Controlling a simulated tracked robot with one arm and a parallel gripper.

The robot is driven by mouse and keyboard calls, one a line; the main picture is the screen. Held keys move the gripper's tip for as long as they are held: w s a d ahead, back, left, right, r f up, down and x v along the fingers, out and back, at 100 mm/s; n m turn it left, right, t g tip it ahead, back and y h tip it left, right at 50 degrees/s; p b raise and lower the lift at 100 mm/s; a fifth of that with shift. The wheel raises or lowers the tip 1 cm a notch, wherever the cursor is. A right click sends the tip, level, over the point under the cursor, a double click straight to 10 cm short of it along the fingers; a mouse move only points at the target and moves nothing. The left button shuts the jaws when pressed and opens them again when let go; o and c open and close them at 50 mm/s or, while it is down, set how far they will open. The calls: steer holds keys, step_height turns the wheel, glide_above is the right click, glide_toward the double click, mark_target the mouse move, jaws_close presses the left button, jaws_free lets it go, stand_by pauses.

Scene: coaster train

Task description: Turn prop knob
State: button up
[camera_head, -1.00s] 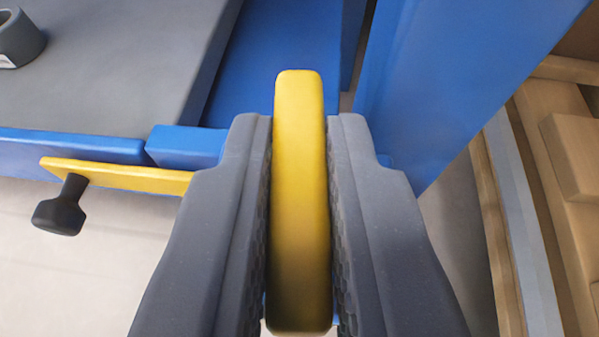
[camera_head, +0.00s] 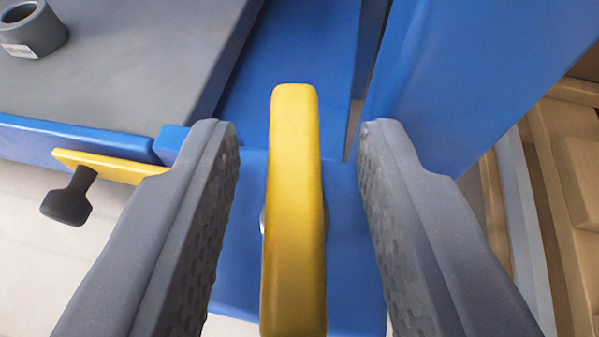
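The prop knob (camera_head: 294,200) is a yellow, elongated bar with rounded ends, mounted on a blue panel (camera_head: 350,240). It points up the picture, almost straight, and its lower end runs to the bottom edge of the view. A bit of round metal shows behind it. My gripper (camera_head: 294,135) is open, with one dark grey finger on each side of the knob. There is a clear gap between each finger and the knob, so neither touches it. The fingers have textured inner pads.
A grey worktop (camera_head: 110,60) with a grey ring-shaped part (camera_head: 32,30) lies at upper left. Below its blue edge is a yellow strip (camera_head: 115,167) with a black knob (camera_head: 68,197). A blue post (camera_head: 470,80) rises at right, close to the right finger. Wooden crates or pallets (camera_head: 570,170) stand at far right.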

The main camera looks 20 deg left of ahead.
steer(key=shift+s, duration=0.1)
stand_by(0.3)
steer(key=p+v, duration=0.3)
steer(key=v, duration=1)
steer(key=shift+s+r, duration=0.15)
steer(key=shift+s, duration=0.1)
steer(key=shift+d, duration=0.1)
